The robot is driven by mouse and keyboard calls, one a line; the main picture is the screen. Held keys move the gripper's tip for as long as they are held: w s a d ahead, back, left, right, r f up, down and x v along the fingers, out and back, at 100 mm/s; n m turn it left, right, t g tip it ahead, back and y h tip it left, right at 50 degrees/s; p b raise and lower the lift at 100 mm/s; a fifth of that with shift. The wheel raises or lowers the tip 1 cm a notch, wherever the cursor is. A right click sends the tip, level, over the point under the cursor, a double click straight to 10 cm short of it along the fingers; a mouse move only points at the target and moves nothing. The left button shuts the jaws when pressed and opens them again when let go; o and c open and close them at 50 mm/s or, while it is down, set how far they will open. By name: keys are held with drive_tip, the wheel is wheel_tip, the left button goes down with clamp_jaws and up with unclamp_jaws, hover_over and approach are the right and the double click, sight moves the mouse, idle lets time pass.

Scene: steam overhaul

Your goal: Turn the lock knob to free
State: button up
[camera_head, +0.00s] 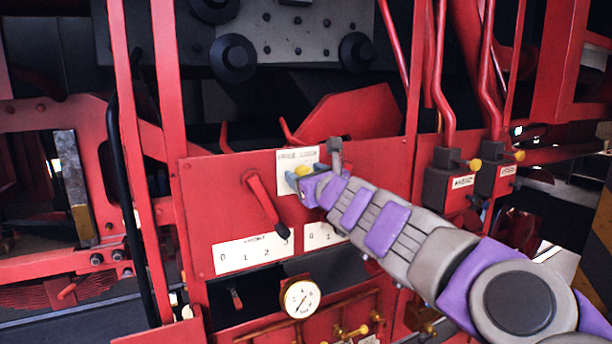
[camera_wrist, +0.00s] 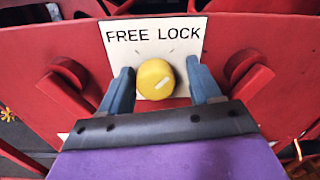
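The lock knob (camera_wrist: 150,75) is round and yellow, with a short white mark slanting up to the right. It sits on a white plate (camera_wrist: 150,40) lettered FREE at left and LOCK at right. Small tick lines show above the knob. In the head view my gripper (camera_head: 305,181) is at the plate (camera_head: 288,180) on the red panel, and the yellow knob (camera_head: 303,170) is partly hidden.
A red lever (camera_head: 264,203) stands left of the plate, above a numbered scale (camera_head: 252,252). Red levers also flank the knob in the wrist view, at left (camera_wrist: 68,85) and right (camera_wrist: 247,80). A gauge (camera_head: 300,298) sits below. Boxes with yellow knobs (camera_head: 452,178) are at right.

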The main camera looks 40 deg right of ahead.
drive_tip(key=shift+a, duration=0.25)
drive_tip(key=c, duration=1)
drive_tip(key=shift+n, duration=0.4)
drive_tip(key=n, duration=0.4)
drive_tip(key=shift+f, duration=0.1)
drive_tip(key=n+b, duration=0.1)
drive_tip(key=n, duration=0.3)
drive_tip(key=shift+f+n, duration=0.1)
drive_tip(key=shift+n, duration=0.2)
drive_tip(key=n+b, duration=0.2)
drive_tip(key=n, duration=0.2)
drive_tip(key=shift+f+n+y+b, duration=0.1)
drive_tip(key=shift+n+y+b, duration=0.2)
drive_tip(key=n+b, duration=0.3)
drive_tip(key=n, duration=0.1)
drive_tip(key=shift+w+t, duration=0.15)
drive_tip(key=shift+t, duration=0.15)
drive_tip(key=shift+n, duration=0.4)
